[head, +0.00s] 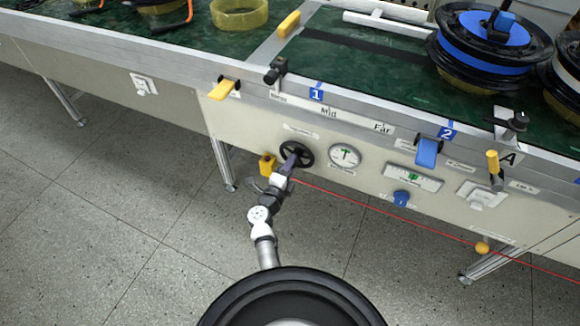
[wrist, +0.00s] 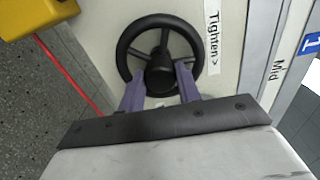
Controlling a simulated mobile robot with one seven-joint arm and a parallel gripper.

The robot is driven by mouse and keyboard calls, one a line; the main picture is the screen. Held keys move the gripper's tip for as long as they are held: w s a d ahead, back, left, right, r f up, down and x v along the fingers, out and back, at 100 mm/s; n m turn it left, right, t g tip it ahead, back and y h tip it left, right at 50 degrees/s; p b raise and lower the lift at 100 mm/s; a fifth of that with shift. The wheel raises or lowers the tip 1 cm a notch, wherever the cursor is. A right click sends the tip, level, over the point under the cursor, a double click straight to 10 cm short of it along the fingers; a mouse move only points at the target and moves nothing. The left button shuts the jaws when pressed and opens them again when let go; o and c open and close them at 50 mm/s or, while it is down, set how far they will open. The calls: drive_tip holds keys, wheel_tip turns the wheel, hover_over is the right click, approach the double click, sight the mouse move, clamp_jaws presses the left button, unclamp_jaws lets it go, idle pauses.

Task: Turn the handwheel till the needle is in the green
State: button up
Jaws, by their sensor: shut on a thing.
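The black handwheel (head: 304,147) is on the front panel of the bench, and it fills the upper middle of the wrist view (wrist: 160,20). My gripper (head: 292,158) reaches it from below. In the wrist view its two purple fingers (wrist: 160,79) lie on either side of the wheel's hub, shut on the handwheel. A round white gauge (head: 344,156) with a green mark sits just right of the wheel. The needle is too small to tell apart from the green.
A "Tighten>" label (wrist: 212,38) is beside the wheel. A yellow block (head: 267,164) is left of it, and a red cord (head: 380,210) runs along the panel's lower part. A blue knob (head: 401,198) is at right. The floor in front is clear.

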idle(0.4)
drive_tip(key=o, duration=1)
drive_tip(key=shift+c, duration=0.2)
drive_tip(key=shift+s, duration=0.1)
